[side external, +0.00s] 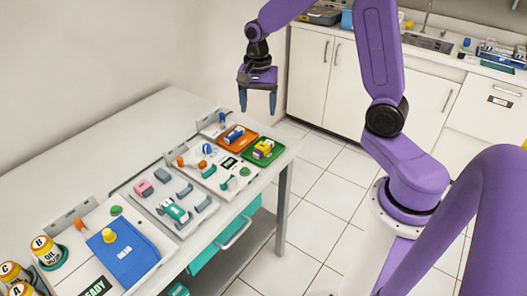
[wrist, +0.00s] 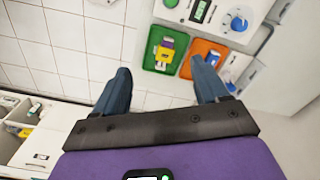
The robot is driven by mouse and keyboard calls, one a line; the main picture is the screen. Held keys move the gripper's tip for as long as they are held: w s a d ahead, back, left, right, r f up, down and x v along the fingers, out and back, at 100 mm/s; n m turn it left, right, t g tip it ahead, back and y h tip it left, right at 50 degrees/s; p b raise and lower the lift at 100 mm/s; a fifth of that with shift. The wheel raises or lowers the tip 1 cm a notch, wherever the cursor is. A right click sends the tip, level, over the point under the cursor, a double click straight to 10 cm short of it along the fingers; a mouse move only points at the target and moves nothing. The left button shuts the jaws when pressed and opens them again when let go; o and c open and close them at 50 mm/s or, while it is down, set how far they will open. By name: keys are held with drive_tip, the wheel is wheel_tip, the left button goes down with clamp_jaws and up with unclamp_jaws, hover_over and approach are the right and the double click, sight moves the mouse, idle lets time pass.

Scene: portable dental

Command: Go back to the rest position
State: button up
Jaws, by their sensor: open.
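My gripper (side external: 257,100) hangs fingers down, open and empty, above and beyond the far end of the white table (side external: 165,110). In the wrist view its two blue fingers (wrist: 162,92) stand wide apart with nothing between them. The green tray (side external: 274,147) holds a yellow, white and purple item (side external: 262,149); the tray also shows in the wrist view (wrist: 181,41). The orange tray (side external: 247,134) beside it holds a blue and white item (side external: 234,134). In the wrist view the orange tray (wrist: 219,49) is partly hidden behind the right finger.
On the table are a panel with a small display (side external: 229,162), a board with pink and teal blocks (side external: 174,209), a blue pad (side external: 122,250) and yellow bottles (side external: 46,250) at the near left. White cabinets (side external: 325,80) and a sink counter stand behind. Air around my gripper is clear.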

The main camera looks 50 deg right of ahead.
drive_tip(key=s+a+r+n, duration=0.3)
drive_tip(key=s+a+n, duration=0.7)
drive_tip(key=s+n, duration=1.55)
drive_tip(key=s, duration=0.1)
drive_tip(key=shift+s+r, duration=0.15)
drive_tip(key=shift+d, duration=0.1)
